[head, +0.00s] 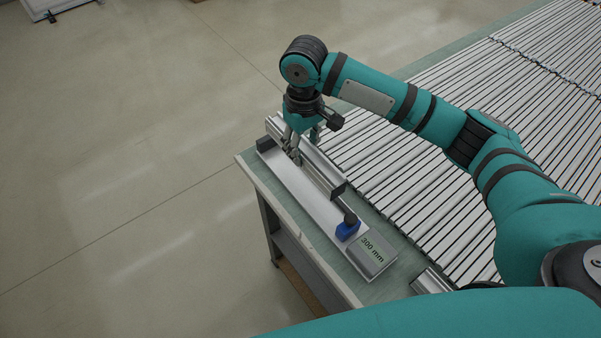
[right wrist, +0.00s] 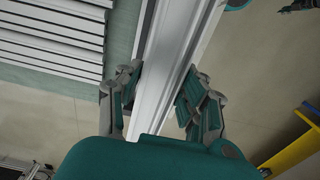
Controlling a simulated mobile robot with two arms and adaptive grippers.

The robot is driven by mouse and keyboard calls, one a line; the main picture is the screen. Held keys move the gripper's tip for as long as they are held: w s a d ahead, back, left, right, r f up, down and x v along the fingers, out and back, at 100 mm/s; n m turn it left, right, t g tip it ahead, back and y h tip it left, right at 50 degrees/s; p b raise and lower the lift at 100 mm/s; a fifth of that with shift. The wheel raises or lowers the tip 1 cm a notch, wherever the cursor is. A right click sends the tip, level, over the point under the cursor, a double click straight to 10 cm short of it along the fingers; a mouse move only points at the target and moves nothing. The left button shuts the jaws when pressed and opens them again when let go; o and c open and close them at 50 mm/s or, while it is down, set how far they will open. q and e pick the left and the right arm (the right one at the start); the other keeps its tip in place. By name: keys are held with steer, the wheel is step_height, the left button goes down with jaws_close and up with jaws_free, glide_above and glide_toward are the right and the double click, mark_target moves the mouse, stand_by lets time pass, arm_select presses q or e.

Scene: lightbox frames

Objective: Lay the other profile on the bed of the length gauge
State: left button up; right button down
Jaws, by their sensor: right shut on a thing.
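The length gauge (head: 303,197) lies along the bench's left edge. It has a long pale bed, a black stop at its far end (head: 265,144), a blue part with a dark knob (head: 347,228) and a display reading 300 mm (head: 372,250). My right gripper (head: 295,153) points down at the gauge's far half. It is shut on a silver profile (head: 322,172), which runs along the gauge. In the right wrist view the profile (right wrist: 165,75) passes between the fingers (right wrist: 160,92). I cannot tell whether it touches the bed. My left gripper is out of view.
Many slats or profiles (head: 440,140) lie side by side across the bench to the right. Another silver profile piece (head: 432,282) shows at the near edge. Open floor (head: 120,170) lies left of the bench. A yellow object (right wrist: 296,150) shows in the right wrist view.

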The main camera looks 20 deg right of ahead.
mark_target(304, 162)
step_height(304, 162, down, 6)
steer(key=shift+d+r+p, duration=0.15)
steer(key=shift+r+p, duration=0.1)
steer(key=shift+p, duration=0.15)
steer(key=shift+f+p, duration=0.3)
steer(key=shift+f, duration=1.7)
steer(key=c, duration=0.8)
jaws_free()
steer(key=shift+f, duration=0.1)
step_height(304, 162, up, 12)
steer(key=shift+r+b, duration=0.15)
steer(key=shift+b, duration=1)
